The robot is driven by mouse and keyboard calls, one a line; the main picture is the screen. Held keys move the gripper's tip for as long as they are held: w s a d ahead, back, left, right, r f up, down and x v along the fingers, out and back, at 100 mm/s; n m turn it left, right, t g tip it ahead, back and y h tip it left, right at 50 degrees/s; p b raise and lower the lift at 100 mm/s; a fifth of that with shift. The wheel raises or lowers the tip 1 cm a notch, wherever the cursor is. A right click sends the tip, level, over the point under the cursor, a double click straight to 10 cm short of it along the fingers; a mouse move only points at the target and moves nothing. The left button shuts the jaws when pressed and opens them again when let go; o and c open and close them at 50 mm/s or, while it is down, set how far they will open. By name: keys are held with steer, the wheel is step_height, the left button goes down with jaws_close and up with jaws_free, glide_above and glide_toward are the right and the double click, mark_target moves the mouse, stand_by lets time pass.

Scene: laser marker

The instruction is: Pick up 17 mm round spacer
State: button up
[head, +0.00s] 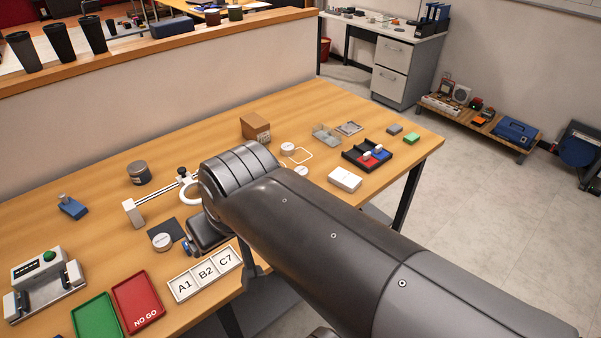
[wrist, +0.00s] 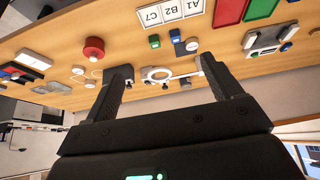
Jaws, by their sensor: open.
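Several small pale round pieces lie on the wooden table; I cannot read their sizes, so I cannot tell which is the 17 mm spacer. The wrist view shows two round pieces (wrist: 78,70) left of my fingers and one (wrist: 192,44) beyond the right finger. My gripper (wrist: 165,67) is open and empty, its fingers wide apart; my arm hides it in the head view.
A white ring on a stand (wrist: 158,74) shows between my fingers. A red round-topped object (wrist: 93,48) is near the left finger. Labelled cards (head: 205,273), a red tray (head: 137,300) and a green tray (head: 97,318) line the front edge. A black divided tray (head: 354,160) is farther right.

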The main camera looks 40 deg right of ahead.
steer(key=c, duration=0.3)
steer(key=m+g+h, duration=0.2)
steer(key=m+h, duration=0.1)
steer(key=m, duration=0.5)
glide_above(301, 171)
steer(key=s+a, duration=0.3)
steer(key=s, duration=0.1)
step_height(301, 171, down, 13)
steer(key=x, duration=1)
steer(key=shift+w+f, duration=0.25)
steer(key=shift+f, duration=0.05)
